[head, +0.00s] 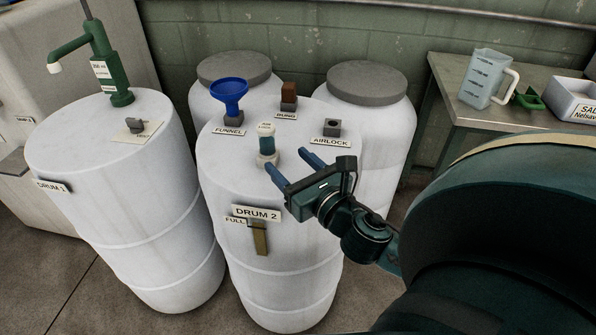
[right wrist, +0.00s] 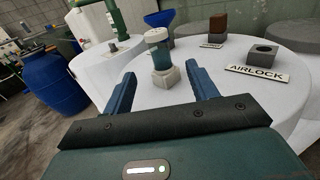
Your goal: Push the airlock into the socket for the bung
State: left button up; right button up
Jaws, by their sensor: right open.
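The airlock (head: 266,141), a teal cylinder with a cream cap, stands upright in a pale collar (head: 267,159) on top of Drum 2 (head: 225,165). It also shows in the right wrist view (right wrist: 158,45). A brown block (head: 289,90) stands in the grey socket (head: 288,105) behind the label BUNG. The grey socket labelled AIRLOCK (head: 333,127) is empty, with a dark hole in its top. My right gripper (head: 291,165) is open and empty, its blue fingers pointing at the airlock from the front right. The airlock shows between and beyond the fingertips. My left gripper is not in view.
A blue funnel (head: 229,93) stands in a socket at the back left of Drum 2. Drum 1 (head: 75,140), with a green pump (head: 105,65), stands to the left. Two grey-lidded drums stand behind. A bench (head: 460,100) with a jug (head: 487,78) is at the right.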

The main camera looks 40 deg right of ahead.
jog(key=shift+s, duration=0.95)
